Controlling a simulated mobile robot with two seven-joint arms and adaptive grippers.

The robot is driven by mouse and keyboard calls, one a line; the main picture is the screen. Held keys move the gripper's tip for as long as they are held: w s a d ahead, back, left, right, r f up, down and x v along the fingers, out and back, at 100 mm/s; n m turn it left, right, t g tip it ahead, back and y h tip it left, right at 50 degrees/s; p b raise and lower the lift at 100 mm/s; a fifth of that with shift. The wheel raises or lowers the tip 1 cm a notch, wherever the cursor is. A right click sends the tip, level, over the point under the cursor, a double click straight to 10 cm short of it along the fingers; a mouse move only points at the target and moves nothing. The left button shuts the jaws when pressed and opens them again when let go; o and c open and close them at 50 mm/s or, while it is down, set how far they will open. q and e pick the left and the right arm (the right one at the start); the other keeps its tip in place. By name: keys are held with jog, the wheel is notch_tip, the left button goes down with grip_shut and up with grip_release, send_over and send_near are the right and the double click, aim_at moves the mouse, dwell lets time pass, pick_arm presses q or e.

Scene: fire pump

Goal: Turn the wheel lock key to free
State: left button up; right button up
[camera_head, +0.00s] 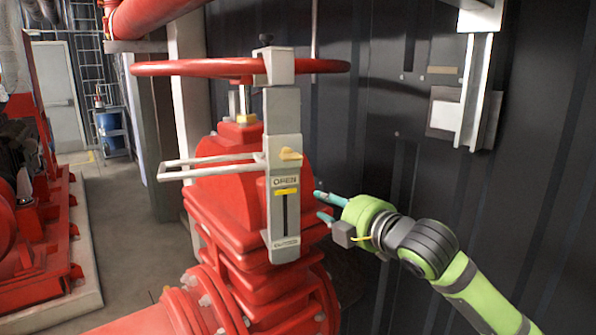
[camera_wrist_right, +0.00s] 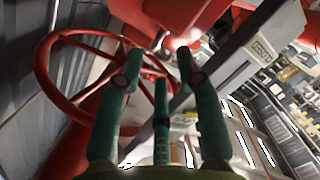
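A red handwheel (camera_head: 190,68) sits on top of a red valve (camera_head: 225,200). A grey upright bracket (camera_head: 282,120) stands in front of it, its top clamped over the wheel rim. A small yellow key-like piece (camera_head: 290,154) sticks out of the bracket above the "OPEN" label. My right gripper (camera_head: 324,205) is right of the bracket's lower part, below the yellow piece and apart from it. Its teal fingers are spread and empty. In the right wrist view the open fingers (camera_wrist_right: 160,62) point toward the wheel (camera_wrist_right: 75,120) and bracket (camera_wrist_right: 225,60). My left gripper is out of view.
A pale bar handle (camera_head: 205,168) juts left from the bracket. A dark corrugated wall (camera_head: 400,150) stands close behind my right arm, with a metal fixture (camera_head: 470,95) on it. A red flanged pipe (camera_head: 180,315) runs below. The floor at left (camera_head: 125,220) is clear.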

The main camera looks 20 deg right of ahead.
aim_at(296, 158)
jog(key=s+a+r+n+y+p, duration=0.1)
jog(key=s+a+r+n, duration=0.2)
jog(key=s+r, duration=0.3)
jog(key=s+a+r+n+y, duration=0.1)
jog(key=s+a+r+n, duration=0.2)
jog(key=s+r, duration=0.25)
jog(key=shift+t, duration=0.3)
jog(key=p+x, duration=0.1)
jog(key=x, duration=0.2)
jog(key=p+x, duration=0.2)
jog(key=shift+w+r, duration=0.2)
jog(key=shift+w, duration=0.25)
jog(key=shift+w+a, duration=0.2)
jog(key=shift+w, duration=0.4)
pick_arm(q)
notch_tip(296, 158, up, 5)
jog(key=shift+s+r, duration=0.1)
pick_arm(e)
jog(key=shift+w+f, duration=0.1)
jog(key=shift+f, duration=0.05)
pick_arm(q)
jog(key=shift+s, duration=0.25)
pick_arm(e)
grip_shut()
